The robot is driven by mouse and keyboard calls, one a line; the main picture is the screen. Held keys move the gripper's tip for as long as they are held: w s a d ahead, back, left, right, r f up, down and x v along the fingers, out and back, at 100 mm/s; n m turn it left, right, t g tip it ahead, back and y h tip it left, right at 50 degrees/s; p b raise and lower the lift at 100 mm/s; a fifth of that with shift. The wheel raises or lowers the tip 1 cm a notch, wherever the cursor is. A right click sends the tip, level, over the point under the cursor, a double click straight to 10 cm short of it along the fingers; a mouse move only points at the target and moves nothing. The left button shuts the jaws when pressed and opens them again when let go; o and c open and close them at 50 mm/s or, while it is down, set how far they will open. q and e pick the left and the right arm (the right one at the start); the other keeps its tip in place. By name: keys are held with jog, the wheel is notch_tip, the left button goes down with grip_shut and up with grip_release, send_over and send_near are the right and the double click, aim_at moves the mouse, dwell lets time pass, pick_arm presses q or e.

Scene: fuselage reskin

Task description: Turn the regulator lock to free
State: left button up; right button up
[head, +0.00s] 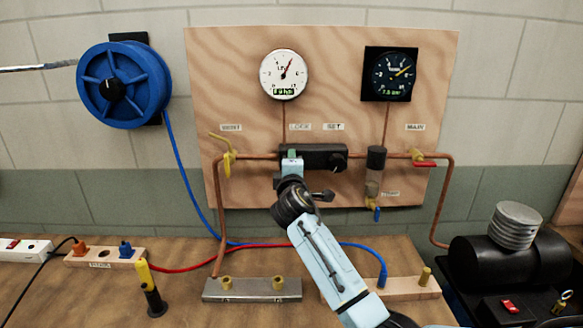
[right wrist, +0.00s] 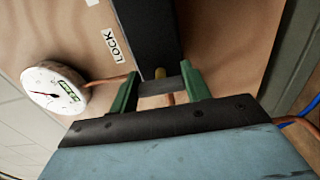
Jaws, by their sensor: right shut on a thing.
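The black regulator body (head: 322,156) is on the plywood board in the head view, with a dark knob (head: 338,165) at its right. A LOCK label (head: 300,126) is above its left part and also shows in the right wrist view (right wrist: 115,45). My right gripper (head: 291,155) is in front of the regulator's left end and hides that part. In the right wrist view its green fingers (right wrist: 158,84) are shut on a small grey lock lever (right wrist: 161,88), beside a brass pin (right wrist: 160,73). My left gripper is not in view.
A white gauge (head: 284,74) and a dark gauge (head: 390,74) are above the regulator. A yellow vent valve (head: 229,160) is left, a red-handled main valve (head: 423,162) right. Copper pipes surround them. A yellow-black tool (head: 150,290) and a metal block (head: 252,290) are on the bench.

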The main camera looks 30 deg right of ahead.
jog(key=shift+f, duration=0.1)
jog(key=shift+c, duration=0.2)
jog(key=o, duration=1)
jog(key=v, duration=1.3)
jog(key=shift+s, duration=0.25)
